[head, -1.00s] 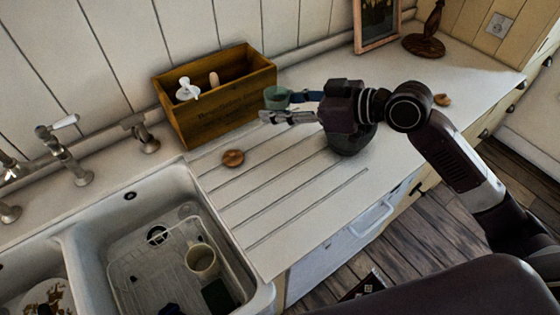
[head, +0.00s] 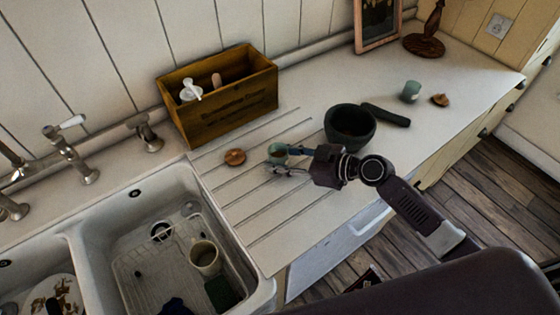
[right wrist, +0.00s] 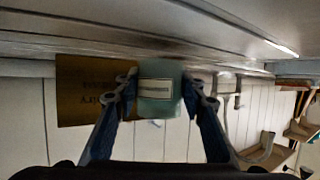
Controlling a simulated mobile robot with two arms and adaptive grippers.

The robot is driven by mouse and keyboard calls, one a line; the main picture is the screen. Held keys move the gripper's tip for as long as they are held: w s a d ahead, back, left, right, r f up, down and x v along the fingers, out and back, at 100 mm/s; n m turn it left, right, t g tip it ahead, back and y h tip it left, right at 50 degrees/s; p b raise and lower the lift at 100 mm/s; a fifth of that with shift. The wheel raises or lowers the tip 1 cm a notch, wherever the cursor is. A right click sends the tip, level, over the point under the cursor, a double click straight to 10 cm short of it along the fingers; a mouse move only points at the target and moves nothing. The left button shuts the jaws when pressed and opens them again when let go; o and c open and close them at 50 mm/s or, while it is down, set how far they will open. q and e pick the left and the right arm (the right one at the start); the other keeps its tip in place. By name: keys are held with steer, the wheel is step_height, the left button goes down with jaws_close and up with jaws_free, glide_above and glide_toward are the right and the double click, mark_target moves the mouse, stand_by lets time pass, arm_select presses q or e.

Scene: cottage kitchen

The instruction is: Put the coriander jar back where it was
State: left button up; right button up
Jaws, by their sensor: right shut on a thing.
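My right gripper (head: 276,161) is shut on a small green jar (head: 278,150), held over the grooved drainboard right of the sink. In the right wrist view the jar (right wrist: 158,98) sits between the fingertips, with a pale label too small to read. A second, similar green jar (head: 410,91) stands on the counter at the right. I cannot tell from the labels which is coriander. A round wooden lid (head: 235,157) lies left of the held jar, and another lid (head: 440,100) lies beside the second jar. My left gripper is out of view.
A dark mortar (head: 340,128) and its pestle (head: 386,115) are on the counter behind my right gripper. A wooden box (head: 225,112) with bottles stands by the wall. The sink (head: 262,290) holds a mug (head: 204,258). The counter between box and mortar is clear.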

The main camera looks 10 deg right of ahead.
step_height(320, 180, down, 2)
steer(key=shift+w, duration=0.1)
steer(key=shift+f, duration=0.1)
steer(key=o, duration=1.2)
